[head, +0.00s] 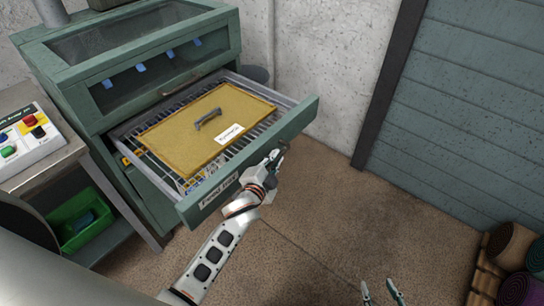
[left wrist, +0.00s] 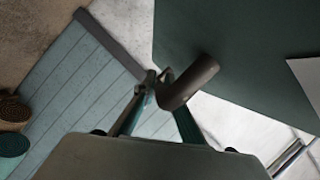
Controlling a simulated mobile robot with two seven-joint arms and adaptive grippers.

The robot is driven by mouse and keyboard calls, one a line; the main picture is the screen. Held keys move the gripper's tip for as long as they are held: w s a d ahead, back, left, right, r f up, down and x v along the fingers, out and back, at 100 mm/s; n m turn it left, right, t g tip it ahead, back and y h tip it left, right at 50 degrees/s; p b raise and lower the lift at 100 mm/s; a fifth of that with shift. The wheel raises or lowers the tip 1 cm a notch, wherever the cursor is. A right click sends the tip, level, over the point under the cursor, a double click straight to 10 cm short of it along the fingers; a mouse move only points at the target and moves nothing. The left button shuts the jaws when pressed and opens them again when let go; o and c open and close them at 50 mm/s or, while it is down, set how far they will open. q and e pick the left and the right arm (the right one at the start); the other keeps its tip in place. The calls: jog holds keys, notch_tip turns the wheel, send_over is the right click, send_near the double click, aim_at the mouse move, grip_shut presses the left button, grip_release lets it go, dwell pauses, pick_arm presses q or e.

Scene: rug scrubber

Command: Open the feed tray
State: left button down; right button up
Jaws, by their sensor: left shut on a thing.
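The feed tray (head: 250,152) is a green drawer with a "Feed tray" label on its front, and it stands pulled out of the green cabinet. A yellow panel (head: 190,140) with a small dark handle and a white label lies on the wire rack inside it. My left gripper (head: 276,158) is at the drawer front and shut on the tray's handle. In the left wrist view the handle (left wrist: 190,84) is a dark grey rounded bar between the fingertips (left wrist: 158,82), against the green front (left wrist: 235,65). My right gripper (head: 380,288) is open and empty, low over the floor.
The green cabinet (head: 75,80) with a glazed top stands at the back left. A button panel (head: 30,135) sits on a side table, with a green bin (head: 82,220) below. Rolled rugs (head: 510,245) lie at lower right. The floor before the tray is clear.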

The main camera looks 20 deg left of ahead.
dwell(0.3)
pick_arm(q)
jog(key=c, duration=2.1)
grip_release()
jog(key=shift+s, duration=0.1)
jog(key=v, duration=1.1)
jog(key=shift+s+r, duration=0.15)
jog(key=shift+s, duration=0.25)
jog(key=s+f+n+g, duration=0.1)
jog(key=s+f+n, duration=0.1)
jog(key=s+f, duration=0.2)
jog(key=s+a+f+n+g+h, duration=0.1)
jog(key=s+f+n+g, duration=0.1)
jog(key=s+f, duration=0.3)
jog(key=s+a+f+n+g, duration=0.1)
jog(key=s+f+n, duration=0.3)
jog(key=s, duration=0.3)
jog(key=shift+s+a+f+g+h, duration=0.15)
jog(key=shift+s+f+g+h, duration=0.05)
jog(key=shift+s+g+h, duration=0.2)
